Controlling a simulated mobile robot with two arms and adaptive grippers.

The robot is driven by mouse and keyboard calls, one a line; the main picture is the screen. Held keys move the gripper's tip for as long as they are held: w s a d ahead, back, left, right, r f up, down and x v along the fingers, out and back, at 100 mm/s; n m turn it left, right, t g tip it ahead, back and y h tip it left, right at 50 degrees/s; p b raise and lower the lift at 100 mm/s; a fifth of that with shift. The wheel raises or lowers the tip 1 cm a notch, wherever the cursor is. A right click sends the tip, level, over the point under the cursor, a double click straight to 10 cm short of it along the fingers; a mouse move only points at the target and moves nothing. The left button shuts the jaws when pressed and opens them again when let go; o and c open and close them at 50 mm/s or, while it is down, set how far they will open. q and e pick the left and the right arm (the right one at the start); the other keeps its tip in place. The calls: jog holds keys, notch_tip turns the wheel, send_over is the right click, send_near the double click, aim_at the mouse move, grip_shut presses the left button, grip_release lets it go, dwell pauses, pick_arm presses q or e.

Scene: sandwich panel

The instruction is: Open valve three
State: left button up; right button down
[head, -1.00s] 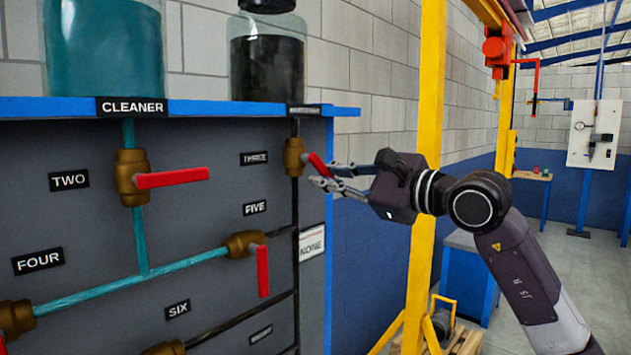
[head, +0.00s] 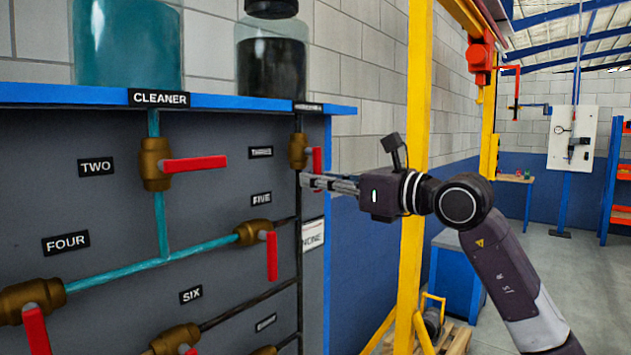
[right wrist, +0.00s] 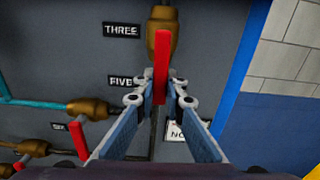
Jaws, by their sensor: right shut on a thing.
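Valve three has a brass body (head: 298,151) on a dark vertical pipe, beside the THREE label. Its red handle (head: 317,160) hangs straight down, in line with the pipe. In the right wrist view the handle (right wrist: 160,66) points down from the brass body (right wrist: 163,27). My right gripper (head: 306,181) reaches in from the right at the handle's lower part. In the right wrist view the fingers (right wrist: 160,98) are on both sides of the handle's lower end, shut on it. My left gripper is not in view.
Valve two's handle (head: 195,164) points right; valve five's handle (head: 272,256) points down. Other valves sit lower on the grey panel (head: 110,225). A blue shelf (head: 60,95) carries jars above. A yellow post (head: 413,265) stands behind my right arm.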

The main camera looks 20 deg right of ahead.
jog(key=shift+a+f+m, duration=0.15)
jog(key=shift+a+m, duration=0.05)
jog(key=shift+m, duration=0.1)
dwell(0.4)
jog(key=c, duration=2)
grip_release()
jog(key=shift+s, duration=0.1)
jog(key=shift+o, duration=0.2)
jog(key=v, duration=1.2)
